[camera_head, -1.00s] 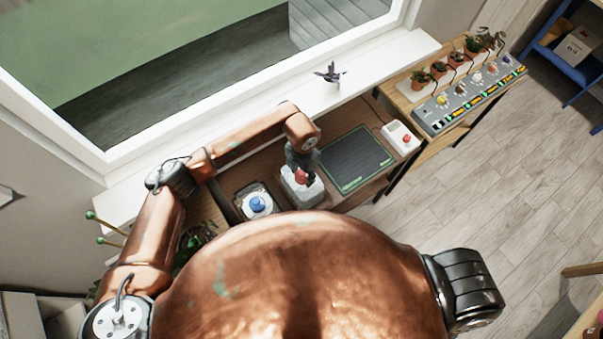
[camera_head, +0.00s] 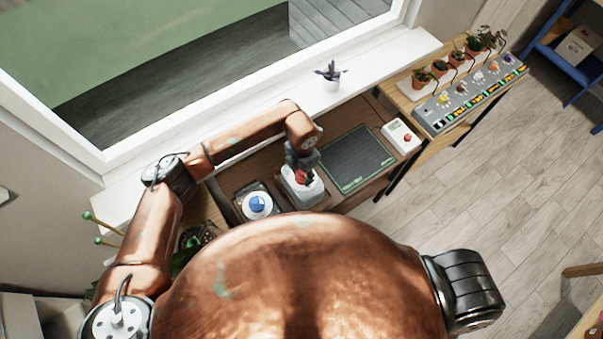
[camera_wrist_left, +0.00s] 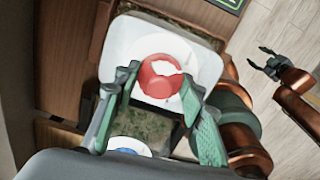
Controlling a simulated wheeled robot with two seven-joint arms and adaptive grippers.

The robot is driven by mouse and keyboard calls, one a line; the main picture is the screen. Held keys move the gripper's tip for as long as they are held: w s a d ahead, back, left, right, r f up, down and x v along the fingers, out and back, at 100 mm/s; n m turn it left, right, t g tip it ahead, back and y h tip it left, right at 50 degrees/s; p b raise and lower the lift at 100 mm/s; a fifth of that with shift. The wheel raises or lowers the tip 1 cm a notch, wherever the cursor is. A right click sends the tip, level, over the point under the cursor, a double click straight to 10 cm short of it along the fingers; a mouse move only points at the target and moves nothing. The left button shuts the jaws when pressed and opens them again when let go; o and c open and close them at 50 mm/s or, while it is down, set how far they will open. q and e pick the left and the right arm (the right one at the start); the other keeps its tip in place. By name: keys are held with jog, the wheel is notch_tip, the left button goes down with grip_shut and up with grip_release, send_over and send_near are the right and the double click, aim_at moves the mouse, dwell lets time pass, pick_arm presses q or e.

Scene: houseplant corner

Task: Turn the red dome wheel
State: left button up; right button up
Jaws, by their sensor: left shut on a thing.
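The red dome wheel (camera_head: 301,176) sits on a pale housing (camera_head: 309,195) in front of the window. In the left wrist view the red wheel (camera_wrist_left: 160,78) is round, with a white patch on its top. My left gripper (camera_head: 302,170) reaches down onto it from above. In the left wrist view the left gripper's green-grey fingers (camera_wrist_left: 162,85) stand on either side of the wheel, shut on it. The arm partly covers the wheel in the head view. My right gripper (camera_wrist_left: 268,62) shows at the right of the left wrist view, fingers apart and empty, away from the wheel.
A blue dome wheel (camera_head: 257,204) on a white base stands left of the red one. A dark green-edged panel (camera_head: 357,160) lies to the right, then a white box with a red button (camera_head: 401,137).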

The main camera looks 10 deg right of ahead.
pick_arm(q)
jog(key=shift+f+m+b, duration=0.2)
jog(key=shift+m+b, duration=0.4)
jog(key=shift+b, duration=0.05)
jog(key=m+b, duration=0.9)
jog(key=m, duration=0.1)
jog(key=shift+f, duration=0.1)
jog(key=m+b, duration=0.4)
jog(key=shift+r+m+b, duration=0.2)
jog(key=shift+m+b, duration=0.9)
jog(key=shift+m, duration=0.7)
pick_arm(e)
jog(key=s+f, duration=0.2)
jog(key=f, duration=0.6)
jog(key=s+f+g, duration=0.1)
jog(key=s+f, duration=0.2)
jog(key=f, duration=0.5)
jog(key=shift+s+f, duration=0.3)
jog(key=shift+s, duration=0.05)
jog(key=shift+d, duration=0.1)
pick_arm(q)
jog(key=o, duration=1.2)
jog(key=shift+r, duration=0.1)
